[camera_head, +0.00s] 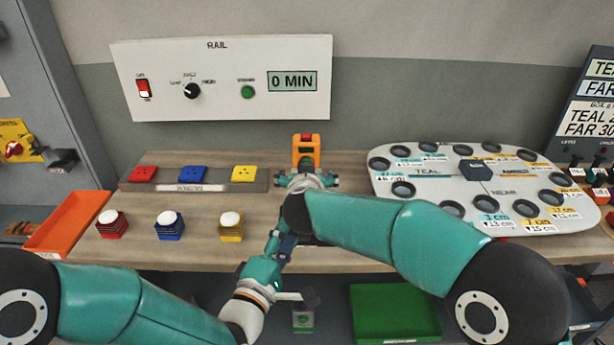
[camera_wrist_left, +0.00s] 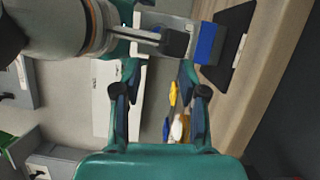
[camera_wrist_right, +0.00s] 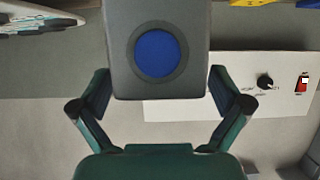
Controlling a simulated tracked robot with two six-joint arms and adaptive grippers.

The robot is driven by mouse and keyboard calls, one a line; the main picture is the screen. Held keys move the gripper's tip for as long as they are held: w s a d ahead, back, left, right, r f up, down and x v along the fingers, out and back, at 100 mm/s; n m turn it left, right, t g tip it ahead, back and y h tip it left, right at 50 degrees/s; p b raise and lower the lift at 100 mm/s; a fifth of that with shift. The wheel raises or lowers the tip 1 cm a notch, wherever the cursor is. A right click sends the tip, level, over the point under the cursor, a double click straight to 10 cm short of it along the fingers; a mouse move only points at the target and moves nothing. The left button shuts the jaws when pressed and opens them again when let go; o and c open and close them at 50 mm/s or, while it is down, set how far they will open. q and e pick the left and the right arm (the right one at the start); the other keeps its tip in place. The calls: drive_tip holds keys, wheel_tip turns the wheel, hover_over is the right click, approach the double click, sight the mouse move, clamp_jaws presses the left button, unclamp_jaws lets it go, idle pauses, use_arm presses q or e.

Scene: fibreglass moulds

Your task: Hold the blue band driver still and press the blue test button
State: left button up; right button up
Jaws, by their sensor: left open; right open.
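A grey box with a blue band (camera_wrist_left: 205,44) stands on a black base in the left wrist view; I take it to be the blue band driver. My right arm mostly hides it in the head view. A round blue button (camera_wrist_right: 157,52) shows on a grey face (camera_wrist_right: 122,75) in the right wrist view, between my right fingers. My right gripper (camera_head: 307,178) is open, its fingers either side of that face; contact cannot be told. My left gripper (camera_head: 282,235) is open and empty near the table's front edge, apart from the banded box.
An orange frame (camera_head: 317,149) stands behind my right gripper. Red, blue and yellow blocks (camera_head: 192,174) lie on a rack, with white-domed coloured units (camera_head: 170,224) before it. A holed board (camera_head: 470,200) is at right, an orange tray (camera_head: 70,222) at left. The RAIL panel (camera_head: 220,110) is behind.

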drive_tip(key=c, duration=1.3)
use_arm(q)
drive_tip(key=shift+c, duration=0.4)
use_arm(e)
drive_tip(key=shift+c, duration=1)
use_arm(q)
clamp_jaws()
idle(0.4)
